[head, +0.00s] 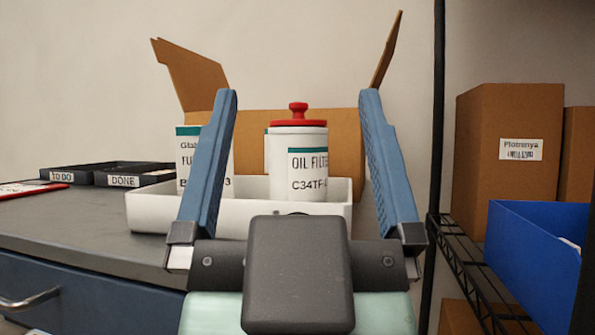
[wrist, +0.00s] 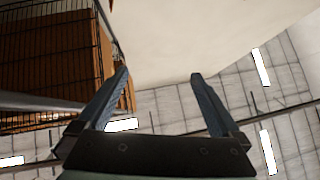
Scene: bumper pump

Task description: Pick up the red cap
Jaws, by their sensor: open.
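The red cap (head: 298,116) has a round knob and sits on top of a white oil filter canister (head: 297,160) in the head view. The canister stands upright in a white tray (head: 150,211) on the counter. My gripper (head: 298,95) is open and empty, its two blue fingers raised in front of the tray. In the picture the cap lies between the fingers, apart from both. In the wrist view my gripper (wrist: 160,76) also shows open, with only wall, ceiling and shelving beyond it. The cap is not in the wrist view.
A second white canister (head: 189,155) stands left, partly behind a finger. An open cardboard box (head: 255,122) is behind. Dark trays (head: 125,175) lie on the counter (head: 80,225) at left. A black rack with cardboard boxes (head: 505,190) and a blue bin (head: 530,255) is at right.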

